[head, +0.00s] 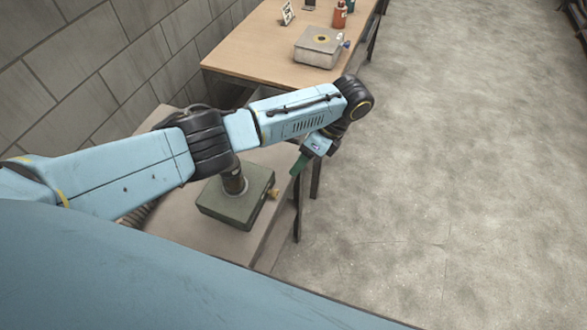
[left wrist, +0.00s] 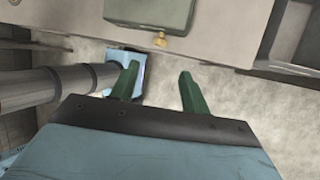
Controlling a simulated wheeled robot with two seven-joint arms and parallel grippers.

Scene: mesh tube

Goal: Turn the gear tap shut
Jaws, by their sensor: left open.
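A small brass tap (head: 275,193) sticks out of the right side of a dark green box (head: 232,208) on the near table. In the left wrist view the tap (left wrist: 160,39) shows at the lower edge of the green box (left wrist: 150,13). My left gripper (head: 299,165) hangs beyond the table's right edge, near the tap but apart from it. Its two green fingers (left wrist: 157,86) are spread with nothing between them, and the tap appears above the gap. My arm passes over the box and hides part of its top. My right gripper is in neither view.
A wooden table (head: 250,58) stands farther back with a pale grey box (head: 317,48) that has a blue tap. Bottles (head: 340,14) and a small card (head: 288,13) stand behind it. A block wall (head: 90,60) is on the left. The floor (head: 450,170) at right is clear.

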